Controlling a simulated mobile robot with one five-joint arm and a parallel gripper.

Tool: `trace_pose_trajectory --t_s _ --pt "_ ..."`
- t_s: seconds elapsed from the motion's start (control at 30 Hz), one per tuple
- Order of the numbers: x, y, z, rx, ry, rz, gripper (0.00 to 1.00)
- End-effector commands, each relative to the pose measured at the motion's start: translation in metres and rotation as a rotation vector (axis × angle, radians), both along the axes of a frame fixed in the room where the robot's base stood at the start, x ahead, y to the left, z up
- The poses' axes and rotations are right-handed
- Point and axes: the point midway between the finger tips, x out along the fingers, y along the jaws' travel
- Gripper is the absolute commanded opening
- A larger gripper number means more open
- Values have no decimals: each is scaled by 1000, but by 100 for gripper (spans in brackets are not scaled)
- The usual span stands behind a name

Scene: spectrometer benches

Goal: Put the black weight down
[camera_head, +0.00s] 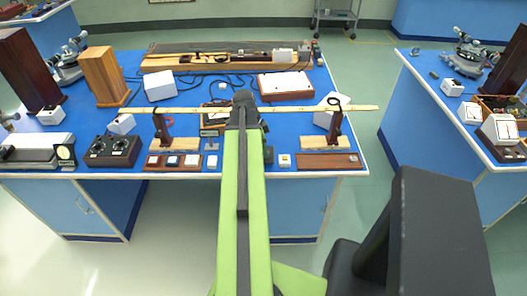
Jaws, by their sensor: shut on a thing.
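My arm reaches forward over the blue bench (380,163) with my gripper (243,100) at its far end. The jaws are dark and seen from behind, and they are shut. The black weight cannot be told apart from the dark jaws; my gripper and arm hide what is between them. A long wooden beam (290,109) spans left to right across two dark uprights (163,128) on wooden bases, and my gripper overlaps its middle in the picture. Contact with the beam cannot be told.
Near the bench's front edge lie a brown tray (330,161), small pale blocks (284,160) and a black control box (113,150). A wooden apparatus (215,62) and a white-topped box (285,86) stand behind. A bare blue strip shows at the bench's right end. Another bench (425,95) stands right, across a floor gap.

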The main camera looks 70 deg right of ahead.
Motion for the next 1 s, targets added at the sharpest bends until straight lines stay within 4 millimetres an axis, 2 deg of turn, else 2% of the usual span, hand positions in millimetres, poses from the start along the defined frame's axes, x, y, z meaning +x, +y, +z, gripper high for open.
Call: trace_pose_trajectory --t_s 0.2,0.23,0.4,0.77,0.87,1.0 --pt "0 0 -3 0 0 1 0" --pt "0 0 -3 0 0 1 36" --pt "1 0 -1 0 0 1 57" --pt "1 0 2 0 0 2 57" --pt "2 1 12 0 0 3 57" --pt "7 4 35 0 0 4 57"
